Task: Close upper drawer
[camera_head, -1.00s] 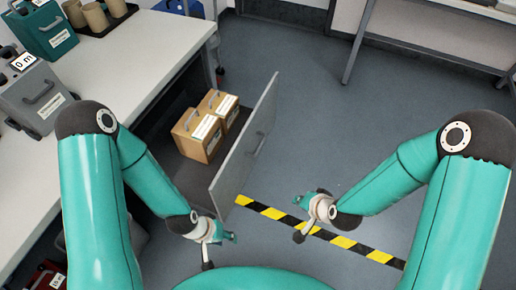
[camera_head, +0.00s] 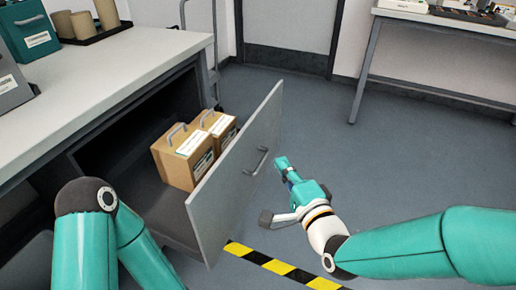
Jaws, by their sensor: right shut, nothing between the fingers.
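The upper drawer (camera_head: 232,185) is pulled out from under the white bench, its grey front panel facing right. A metal bar handle (camera_head: 256,161) sits on that front. Two tan boxes (camera_head: 186,157) with handles and white labels stand inside the drawer. My right gripper (camera_head: 281,162) is shut and empty, just right of the handle and pointing towards the drawer front. I cannot tell whether it touches the front. My left arm shows at the lower left, but its gripper is out of the picture.
The white bench (camera_head: 120,75) carries a teal case (camera_head: 27,33), a grey case and brown cups (camera_head: 84,25) on a black tray. Black-and-yellow tape (camera_head: 280,267) marks the floor below the drawer. Open floor lies to the right, with another table (camera_head: 450,20) at the back right.

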